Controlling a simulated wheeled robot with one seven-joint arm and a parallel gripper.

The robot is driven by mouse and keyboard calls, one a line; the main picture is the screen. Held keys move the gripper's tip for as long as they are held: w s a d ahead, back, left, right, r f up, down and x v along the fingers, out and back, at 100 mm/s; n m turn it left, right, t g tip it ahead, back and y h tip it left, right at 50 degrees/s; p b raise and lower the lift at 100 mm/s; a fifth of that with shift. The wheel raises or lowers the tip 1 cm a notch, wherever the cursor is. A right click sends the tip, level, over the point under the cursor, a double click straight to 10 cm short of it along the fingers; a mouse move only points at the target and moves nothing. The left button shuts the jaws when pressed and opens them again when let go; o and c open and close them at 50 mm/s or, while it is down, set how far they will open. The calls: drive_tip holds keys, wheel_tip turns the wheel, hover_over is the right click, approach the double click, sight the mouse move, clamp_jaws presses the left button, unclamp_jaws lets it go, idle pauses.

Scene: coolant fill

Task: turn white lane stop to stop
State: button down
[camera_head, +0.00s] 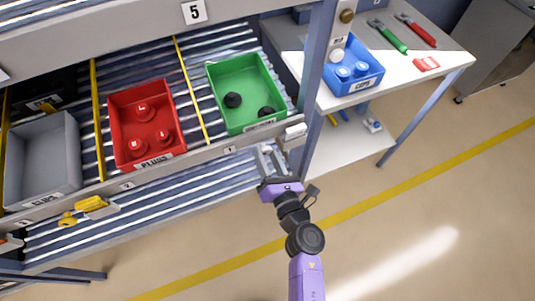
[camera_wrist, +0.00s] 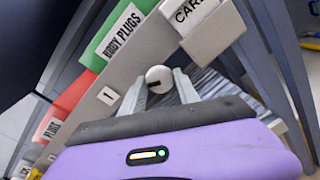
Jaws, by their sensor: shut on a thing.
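The white lane stop (camera_wrist: 158,75) is a round white knob with a dark slot, on the front rail of the rack in the wrist view. My gripper (camera_wrist: 160,90) has one finger on each side of it and is shut on it. In the head view my gripper (camera_head: 268,153) is at the rail, below the green bin, and its fingers hide the knob. I cannot read the stop's turn position or any stop mark.
A white card box (camera_wrist: 215,32) sits on the rail close beside my gripper, by the rack post (camera_head: 317,75). Green (camera_head: 222,88), red (camera_head: 122,118) and grey (camera_head: 70,165) bins stand in the lanes. A yellow lane stop (camera_head: 92,206) is at left.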

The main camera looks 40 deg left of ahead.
drive_tip(key=m+p, duration=0.2)
drive_tip(key=m, duration=0.3)
drive_tip(key=shift+r+g, duration=0.15)
drive_tip(key=shift+g, duration=0.25)
drive_tip(key=m+y+p, duration=0.1)
drive_tip(key=m, duration=0.4)
drive_tip(key=shift+g, duration=0.4)
drive_tip(key=shift+w, duration=0.1)
drive_tip(key=c, duration=0.9)
unclamp_jaws()
drive_tip(key=p+v, duration=0.1)
drive_tip(key=v, duration=0.7)
drive_tip(key=shift+w+m, duration=0.1)
drive_tip(key=shift+m, duration=0.2)
